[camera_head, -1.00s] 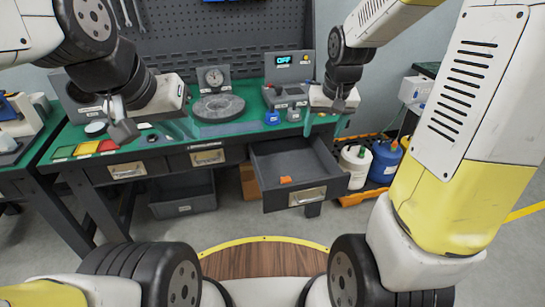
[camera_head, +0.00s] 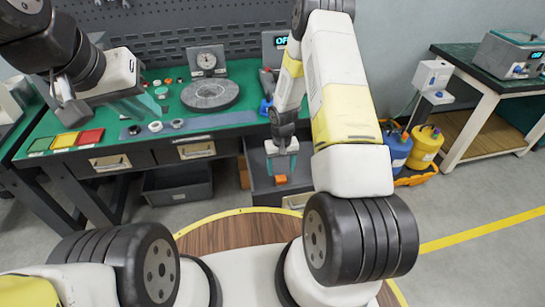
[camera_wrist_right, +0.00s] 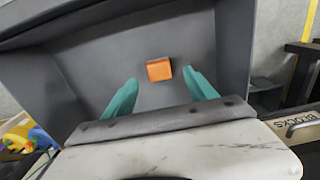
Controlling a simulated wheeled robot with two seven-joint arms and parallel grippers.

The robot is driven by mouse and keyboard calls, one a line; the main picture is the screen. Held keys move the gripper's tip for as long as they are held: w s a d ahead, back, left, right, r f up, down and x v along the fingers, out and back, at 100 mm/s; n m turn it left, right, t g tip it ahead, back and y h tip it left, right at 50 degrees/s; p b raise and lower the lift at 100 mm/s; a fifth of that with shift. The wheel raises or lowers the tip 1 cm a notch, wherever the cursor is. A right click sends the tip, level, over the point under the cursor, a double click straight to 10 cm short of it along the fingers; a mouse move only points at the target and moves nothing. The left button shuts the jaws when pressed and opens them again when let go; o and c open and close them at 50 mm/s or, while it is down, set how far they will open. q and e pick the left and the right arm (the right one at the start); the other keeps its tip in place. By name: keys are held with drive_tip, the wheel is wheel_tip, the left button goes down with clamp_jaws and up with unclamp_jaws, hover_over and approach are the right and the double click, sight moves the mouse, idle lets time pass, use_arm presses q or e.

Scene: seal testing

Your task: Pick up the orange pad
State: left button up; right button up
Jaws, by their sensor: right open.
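A small orange block-like pad (camera_head: 281,179) lies on the floor of the open grey drawer (camera_head: 262,187). In the right wrist view the orange pad (camera_wrist_right: 159,69) lies just beyond and between my teal fingertips, touching neither. My right gripper (camera_head: 281,160) points down into the drawer, open and empty; its spread fingers (camera_wrist_right: 160,92) show in the wrist view. My left gripper (camera_head: 142,106) hangs over the left part of the green table; its fingers blend with the mat, so their opening is unclear.
Green, yellow-orange and red flat squares (camera_head: 66,140) lie at the table's front left. A round grey plate (camera_head: 210,94) and a dial gauge (camera_head: 207,60) stand behind. The drawer walls (camera_wrist_right: 234,45) surround my right gripper. Blue and yellow containers (camera_head: 426,146) stand right.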

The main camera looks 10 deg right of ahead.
sight(281, 178)
wheel_tip(281, 178, down, 6)
drive_tip(key=shift+w+r, duration=0.15)
drive_tip(key=shift+r, duration=0.05)
drive_tip(key=shift+d, duration=0.1)
clamp_jaws()
drive_tip(key=shift+r, duration=0.1)
